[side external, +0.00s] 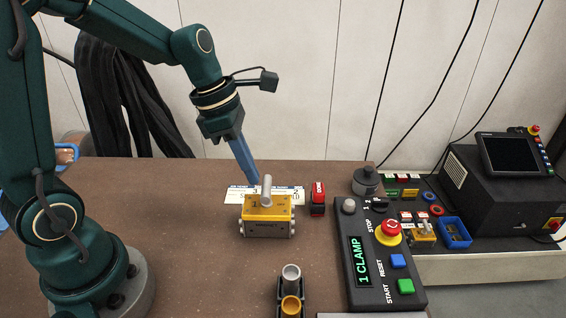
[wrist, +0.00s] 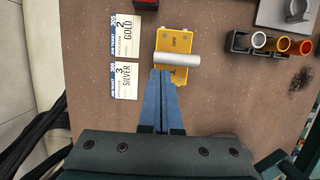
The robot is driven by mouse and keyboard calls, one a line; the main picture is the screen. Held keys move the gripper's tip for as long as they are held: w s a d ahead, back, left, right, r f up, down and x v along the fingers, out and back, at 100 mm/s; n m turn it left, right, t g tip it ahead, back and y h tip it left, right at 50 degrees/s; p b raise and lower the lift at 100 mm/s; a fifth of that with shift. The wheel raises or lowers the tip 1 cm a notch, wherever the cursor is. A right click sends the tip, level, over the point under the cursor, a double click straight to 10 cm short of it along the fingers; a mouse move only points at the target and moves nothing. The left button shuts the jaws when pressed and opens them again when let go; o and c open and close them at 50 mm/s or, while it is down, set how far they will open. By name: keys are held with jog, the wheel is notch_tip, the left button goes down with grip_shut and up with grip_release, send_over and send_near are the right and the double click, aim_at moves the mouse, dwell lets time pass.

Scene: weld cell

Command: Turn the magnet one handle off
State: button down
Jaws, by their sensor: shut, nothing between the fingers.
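The magnet (side external: 267,222) is a grey block with a yellow top on the brown table, with a "1" on its yellow face. Its grey round bar handle (side external: 266,190) stands up from the top in the side view. In the wrist view the handle (wrist: 180,59) lies across the yellow plate (wrist: 173,40), its free end pointing right, with small lettering beside it. My gripper (side external: 254,181) has its blue fingers together and empty, just behind and left of the handle. In the wrist view the fingertips (wrist: 162,72) are close to the handle's left part; I cannot tell whether they touch.
Two white cards, gold (wrist: 126,37) and silver (wrist: 124,81), lie beside the magnet. A red block (side external: 318,198) stands right of it. A holder with coloured cups (side external: 291,287) is in front. The control box (side external: 372,262), reading "1 CLAMP", fills the right table edge. Open table lies left.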

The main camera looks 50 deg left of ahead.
aim_at(270, 175)
jog(key=shift+w+m+g+h, duration=0.15)
jog(key=shift+w+m, duration=0.1)
jog(key=shift+m, duration=0.45)
jog(key=shift+w+m+g+h, duration=0.15)
jog(key=shift+w+m, duration=0.05)
jog(key=shift+m, duration=0.5)
jog(key=shift+w+d+m+g, duration=0.15)
jog(key=shift+w+m+g, duration=0.3)
jog(key=shift+m, duration=1)
jog(key=shift+w+d+m+g, duration=0.2)
jog(key=shift+w+m+g, duration=0.2)
jog(key=shift+m, duration=1.1)
jog(key=shift+w+d+m+g, duration=0.15)
jog(key=shift+w+m+g, duration=0.25)
jog(key=shift+m, duration=1.05)
jog(key=shift+w+d+m+g, duration=0.1)
jog(key=shift+d+m+g, duration=0.1)
jog(key=shift+m, duration=0.35)
jog(key=shift+w+d+m+g, duration=0.1)
jog(key=shift+m+g, duration=0.05)
jog(key=shift+m, duration=0.4)
jog(key=shift+w+d+m+g, duration=0.1)
jog(key=shift+d+m+g, duration=0.1)
jog(key=shift+m, duration=0.55)
jog(key=shift+d+m+g, duration=0.15)
jog(key=shift+m+g, duration=0.05)
jog(key=shift+m, duration=0.55)
jog(key=shift+d, duration=0.25)
jog(key=shift+w, duration=0.1)
